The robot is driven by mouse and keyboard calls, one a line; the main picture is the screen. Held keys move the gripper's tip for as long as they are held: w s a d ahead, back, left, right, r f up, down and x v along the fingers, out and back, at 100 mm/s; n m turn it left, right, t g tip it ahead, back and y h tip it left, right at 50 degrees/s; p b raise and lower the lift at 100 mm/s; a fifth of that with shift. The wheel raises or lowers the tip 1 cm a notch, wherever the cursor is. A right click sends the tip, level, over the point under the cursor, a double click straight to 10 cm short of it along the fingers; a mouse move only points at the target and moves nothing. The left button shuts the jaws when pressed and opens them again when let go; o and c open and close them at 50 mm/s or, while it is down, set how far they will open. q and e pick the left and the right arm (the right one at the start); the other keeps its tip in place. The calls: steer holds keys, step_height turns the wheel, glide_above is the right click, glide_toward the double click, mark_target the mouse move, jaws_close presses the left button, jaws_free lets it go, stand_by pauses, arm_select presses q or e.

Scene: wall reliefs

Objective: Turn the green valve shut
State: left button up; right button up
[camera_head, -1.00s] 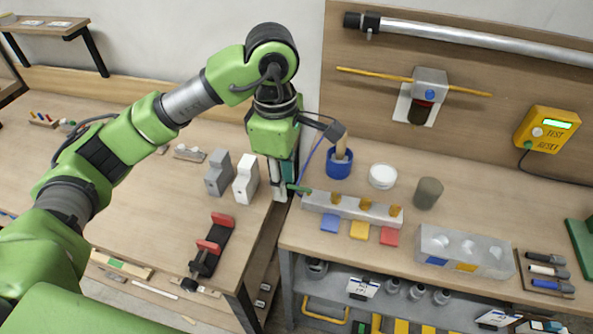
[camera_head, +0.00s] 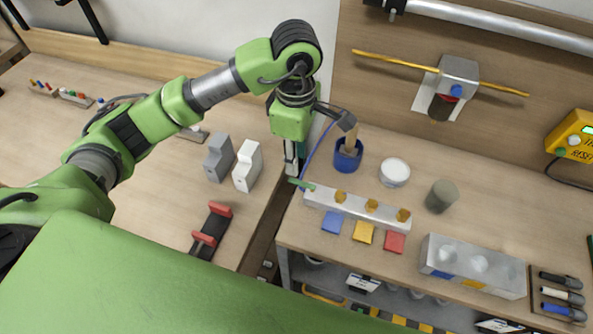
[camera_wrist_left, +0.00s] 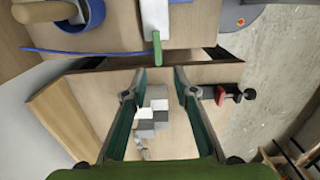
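The green valve handle (camera_head: 302,184) is a short lever at the left end of a pale metal bar (camera_head: 355,206), which also carries three yellow-orange knobs. The lever sticks out past the bar's end, roughly in line with it, and also shows in the left wrist view (camera_wrist_left: 157,48). My left gripper (camera_head: 291,172) points down just left of the lever. In the left wrist view its fingers (camera_wrist_left: 161,74) are apart with nothing between them. The lever lies just beyond the fingertips, and I see no contact. My right gripper is not in view.
A blue cup (camera_head: 347,157) with a wooden handle in it stands behind the bar, near my left gripper. Blue, yellow and red tiles (camera_head: 364,232) lie in front. Grey and white blocks (camera_head: 247,166) stand on the left table, across a narrow gap.

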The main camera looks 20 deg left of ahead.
mark_target(296, 181)
arm_select(q)
steer(key=f+p, duration=0.2)
steer(key=f, duration=0.5)
steer(key=shift+w, duration=0.2)
steer(key=shift+f, duration=0.55)
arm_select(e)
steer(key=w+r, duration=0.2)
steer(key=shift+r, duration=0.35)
arm_select(q)
jaws_close()
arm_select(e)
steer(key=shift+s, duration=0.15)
